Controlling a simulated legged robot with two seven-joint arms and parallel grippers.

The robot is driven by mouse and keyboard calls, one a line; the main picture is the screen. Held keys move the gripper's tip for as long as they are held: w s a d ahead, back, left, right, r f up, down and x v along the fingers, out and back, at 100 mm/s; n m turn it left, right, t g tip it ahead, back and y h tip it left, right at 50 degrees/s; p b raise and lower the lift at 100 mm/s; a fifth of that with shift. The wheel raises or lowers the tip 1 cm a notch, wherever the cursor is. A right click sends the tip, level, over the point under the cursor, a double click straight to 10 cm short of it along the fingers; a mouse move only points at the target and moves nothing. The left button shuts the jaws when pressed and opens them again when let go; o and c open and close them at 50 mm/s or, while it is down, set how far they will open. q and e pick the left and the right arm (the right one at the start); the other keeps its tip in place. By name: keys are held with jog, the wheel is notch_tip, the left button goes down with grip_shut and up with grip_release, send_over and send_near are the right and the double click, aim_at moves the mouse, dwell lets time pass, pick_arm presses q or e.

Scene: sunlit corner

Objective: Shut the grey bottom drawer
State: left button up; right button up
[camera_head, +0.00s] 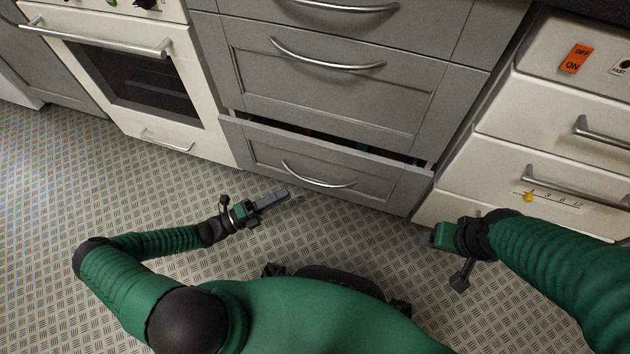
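The grey bottom drawer (370,185) is pulled out part way from the grey cabinet, with a dark gap along its top edge. Its curved metal handle (318,178) is on the front panel. My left gripper (288,196) is in front of the drawer's lower left part, below the handle, and appears apart from it. Whether its fingers are open or shut is not clear. My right gripper (426,240) is near the drawer's lower right corner, low over the floor. Its fingers are mostly hidden by its own body.
Grey drawers (330,75) above the bottom one are shut. A white oven (135,90) stands at the left. The patterned metal floor (80,190) is clear.

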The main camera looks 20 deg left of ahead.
pick_arm(q)
jog(key=b+x, duration=0.3)
jog(key=x, duration=0.7)
jog(key=shift+w+d+f+b, duration=0.1)
jog(key=shift+w+f+b, duration=0.1)
jog(key=shift+b, duration=0.2)
jog(key=shift+r, duration=0.1)
grip_shut()
dwell(0.5)
